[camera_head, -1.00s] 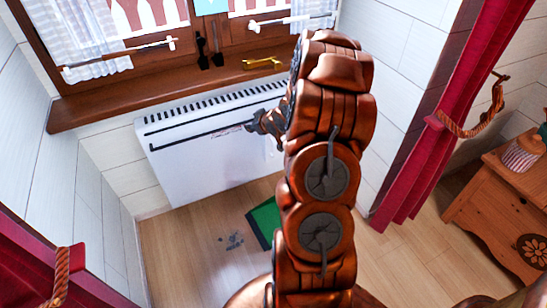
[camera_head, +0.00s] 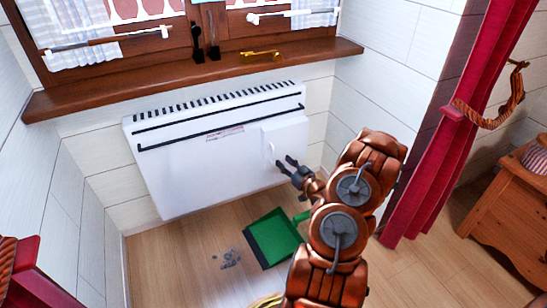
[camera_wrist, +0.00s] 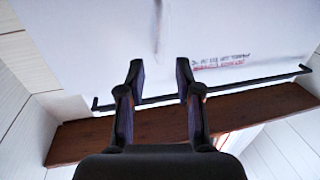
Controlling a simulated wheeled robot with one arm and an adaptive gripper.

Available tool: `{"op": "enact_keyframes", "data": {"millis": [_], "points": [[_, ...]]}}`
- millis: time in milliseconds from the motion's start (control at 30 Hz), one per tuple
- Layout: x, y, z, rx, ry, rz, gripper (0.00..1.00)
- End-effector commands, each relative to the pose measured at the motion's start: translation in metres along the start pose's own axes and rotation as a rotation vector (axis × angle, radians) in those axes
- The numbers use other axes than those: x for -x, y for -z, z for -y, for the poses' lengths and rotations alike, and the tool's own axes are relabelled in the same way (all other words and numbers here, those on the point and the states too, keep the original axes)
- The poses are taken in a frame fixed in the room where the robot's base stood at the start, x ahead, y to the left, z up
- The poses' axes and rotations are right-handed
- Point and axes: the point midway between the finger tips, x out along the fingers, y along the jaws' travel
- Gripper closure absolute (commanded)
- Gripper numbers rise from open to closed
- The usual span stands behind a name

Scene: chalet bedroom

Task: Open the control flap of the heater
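The white heater (camera_head: 190,170) hangs on the wall under the window sill. Its control flap (camera_head: 290,138) is a pale panel at the right end of its front and looks closed, with a small curved handle (camera_head: 270,153) at its left edge. My gripper (camera_head: 285,164) is open and empty, its fingertips close to the flap's lower left part, near the handle; contact cannot be told. In the wrist view my gripper (camera_wrist: 160,68) has its two fingers apart before the white heater front (camera_wrist: 90,45). A blurred grey streak shows between and beyond the fingers.
A wooden sill (camera_head: 150,92) juts out above the heater, with a brass object (camera_head: 260,55) on it. A green dustpan (camera_head: 274,238) and dark debris (camera_head: 229,260) lie on the floor below. A red curtain (camera_head: 450,130) and wooden cabinet (camera_head: 505,220) stand right.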

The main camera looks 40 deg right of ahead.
Motion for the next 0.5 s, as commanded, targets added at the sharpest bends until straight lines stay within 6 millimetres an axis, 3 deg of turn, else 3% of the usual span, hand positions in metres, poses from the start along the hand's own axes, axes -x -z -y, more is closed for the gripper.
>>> {"op": "enact_keyframes", "data": {"millis": [500], "points": [[-0.059,-0.001,0.002,0.003,0.004,0.000,0.66]]}}
